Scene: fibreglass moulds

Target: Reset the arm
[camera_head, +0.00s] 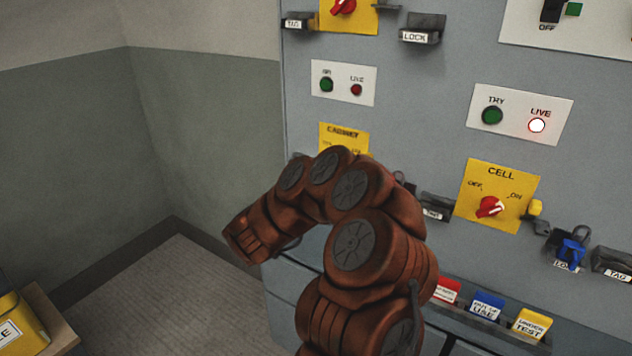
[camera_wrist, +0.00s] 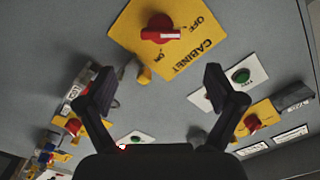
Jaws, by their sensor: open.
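My arm (camera_head: 365,225), in reddish-brown covers, rises and bends in front of the grey panel (camera_head: 420,110). In the head view my gripper cannot be made out; the arm hides part of the panel. In the wrist view my gripper (camera_wrist: 160,80) is open, its two dark fingers wide apart with nothing between them. The yellow CABINET plate (camera_wrist: 195,55) with its red knob (camera_wrist: 160,28) appears upside down beyond the fingertips, apart from them. In the head view the CABINET plate (camera_head: 343,132) is partly covered by my arm.
A yellow CELL plate (camera_head: 500,175) has a red knob; the LIVE lamp (camera_head: 537,125) above it glows. A blue lock (camera_head: 571,252) hangs at right. Several coloured cards (camera_head: 487,305) sit in a low rack. A yellow box (camera_head: 20,328) stands lower left. Floor (camera_head: 160,290) left is clear.

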